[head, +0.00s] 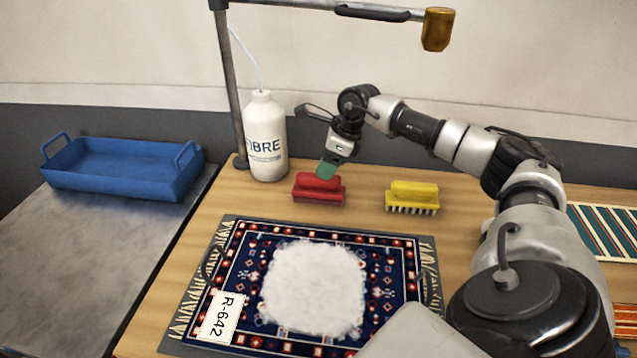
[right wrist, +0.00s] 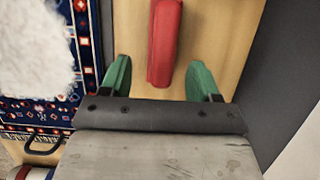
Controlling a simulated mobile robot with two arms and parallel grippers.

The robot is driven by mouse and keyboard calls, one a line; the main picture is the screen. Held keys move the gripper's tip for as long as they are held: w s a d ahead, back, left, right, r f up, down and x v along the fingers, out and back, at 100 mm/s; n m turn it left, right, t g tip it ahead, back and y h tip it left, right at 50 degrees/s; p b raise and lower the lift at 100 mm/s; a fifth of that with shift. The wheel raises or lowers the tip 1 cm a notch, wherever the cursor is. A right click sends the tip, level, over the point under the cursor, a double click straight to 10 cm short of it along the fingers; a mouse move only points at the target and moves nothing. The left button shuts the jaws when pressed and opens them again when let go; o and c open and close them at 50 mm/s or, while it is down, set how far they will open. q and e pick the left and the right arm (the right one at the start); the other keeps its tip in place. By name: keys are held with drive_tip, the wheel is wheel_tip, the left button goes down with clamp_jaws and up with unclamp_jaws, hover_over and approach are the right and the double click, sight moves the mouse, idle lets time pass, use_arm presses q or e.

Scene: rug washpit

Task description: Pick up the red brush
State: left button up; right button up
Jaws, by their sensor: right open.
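The red brush (head: 318,189) lies on the wooden table behind the rug, handle upward. My right gripper (head: 327,167) is just above it in the head view. In the right wrist view the red brush (right wrist: 165,42) shows between and beyond the two green fingers of my right gripper (right wrist: 160,78), which stand apart with nothing held. Whether the fingers touch the brush cannot be told. My left gripper does not show.
A yellow brush (head: 413,196) stands to the right. A white bottle (head: 266,140) and a metal post (head: 229,85) stand left. A patterned rug (head: 385,262) with white foam (head: 315,288) lies in front. A blue tray (head: 120,170) sits on the grey table far left.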

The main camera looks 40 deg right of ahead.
sight(318, 180)
drive_tip(key=x, duration=0.2)
drive_tip(key=p+x, duration=0.1)
drive_tip(key=x, duration=0.3)
drive_tip(key=shift+w+d+f, duration=0.1)
drive_tip(key=shift+w+d, duration=0.05)
drive_tip(key=shift+d, duration=0.1)
drive_tip(key=shift+f, duration=0.3)
drive_tip(key=shift+c, duration=0.3)
drive_tip(key=c, duration=0.7)
